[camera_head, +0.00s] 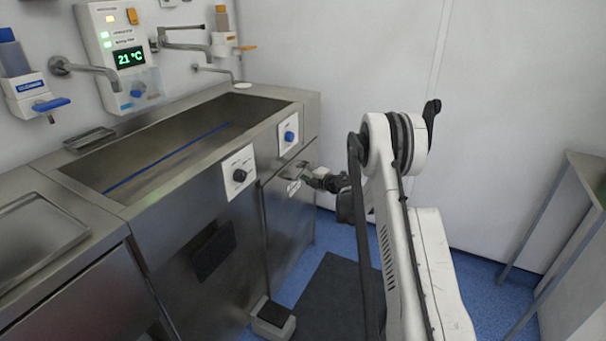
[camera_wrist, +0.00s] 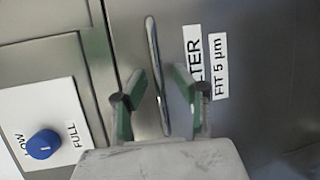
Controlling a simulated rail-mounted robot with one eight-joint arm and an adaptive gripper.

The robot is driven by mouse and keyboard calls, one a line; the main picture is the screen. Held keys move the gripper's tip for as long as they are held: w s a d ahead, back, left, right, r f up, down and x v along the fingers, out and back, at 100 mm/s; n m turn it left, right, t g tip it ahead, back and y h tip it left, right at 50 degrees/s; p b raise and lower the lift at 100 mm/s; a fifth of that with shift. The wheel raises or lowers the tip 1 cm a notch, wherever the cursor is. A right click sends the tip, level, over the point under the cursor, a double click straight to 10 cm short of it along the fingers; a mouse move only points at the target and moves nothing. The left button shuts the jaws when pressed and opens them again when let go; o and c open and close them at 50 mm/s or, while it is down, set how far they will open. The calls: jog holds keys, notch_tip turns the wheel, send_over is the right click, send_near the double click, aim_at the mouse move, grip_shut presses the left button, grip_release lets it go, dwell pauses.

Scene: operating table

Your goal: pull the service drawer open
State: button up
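The service drawer front (camera_head: 287,222) is a steel panel at the right end of the sink cabinet and looks flush with it. In the wrist view, its thin metal bar handle (camera_wrist: 153,50) runs nearly upright in the picture, beside a white label (camera_wrist: 194,62) reading in part "LTER". My gripper (camera_wrist: 160,82) is open, with one green-padded finger on each side of the handle. Gaps show between both fingers and the bar.
A blue knob (camera_wrist: 43,144) on a white LOW/FULL plate is left of the drawer in the wrist view. A black knob (camera_head: 239,175) is on the cabinet front. A foot pedal (camera_head: 272,318) and dark mat (camera_head: 325,296) are on the floor below.

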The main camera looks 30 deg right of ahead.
jog(key=shift+c, duration=0.2)
grip_shut()
